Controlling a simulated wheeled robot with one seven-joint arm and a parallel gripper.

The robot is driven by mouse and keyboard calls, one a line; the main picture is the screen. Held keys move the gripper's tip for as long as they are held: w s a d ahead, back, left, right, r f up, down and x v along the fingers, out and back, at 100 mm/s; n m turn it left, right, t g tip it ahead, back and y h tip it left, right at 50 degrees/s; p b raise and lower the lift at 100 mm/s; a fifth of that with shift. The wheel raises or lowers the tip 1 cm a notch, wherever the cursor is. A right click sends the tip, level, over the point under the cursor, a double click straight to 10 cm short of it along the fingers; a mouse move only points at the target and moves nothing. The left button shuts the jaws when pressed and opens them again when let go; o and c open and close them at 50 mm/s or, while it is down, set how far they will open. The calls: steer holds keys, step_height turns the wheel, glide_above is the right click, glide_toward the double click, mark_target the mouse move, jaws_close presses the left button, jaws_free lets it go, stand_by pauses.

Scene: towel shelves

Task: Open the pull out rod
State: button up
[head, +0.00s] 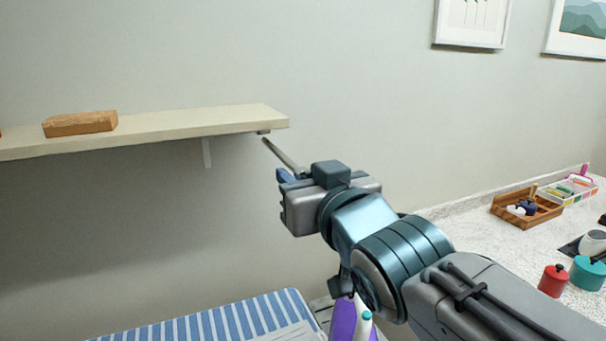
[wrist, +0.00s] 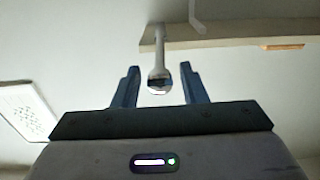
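The pull-out rod (head: 284,154) is a thin pale metal bar. It sticks out from under the right end of the wall shelf (head: 200,121), toward my gripper. In the wrist view the rod (wrist: 158,62) ends in a rounded, shiny tip that lies between my two blue fingers. My gripper (wrist: 158,84) is open, with a visible gap between each finger and the rod's tip. In the head view my gripper (head: 284,174) is at the rod's near end, and its body hides most of the fingers.
A wooden block (head: 80,123) lies on the shelf, and a bracket (head: 207,152) hangs below it. A blue striped surface (head: 200,322) and a purple bottle (head: 343,318) are below. A speckled counter (head: 480,239) at right holds a wooden tray (head: 527,219) and a red pot (head: 553,282).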

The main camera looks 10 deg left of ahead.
steer(key=shift+s+r, duration=0.1)
steer(key=shift+s, duration=0.05)
steer(key=shift+r, duration=0.1)
step_height(320, 180, up, 4)
steer(key=shift+d+r, duration=0.1)
steer(key=shift+d, duration=0.05)
steer(key=d+r+b, duration=0.1)
steer(key=d+r, duration=0.5)
steer(key=d, duration=0.5)
steer(key=shift+s+d+r, duration=0.15)
steer(key=shift+d+r, duration=0.05)
steer(key=shift+r, duration=0.1)
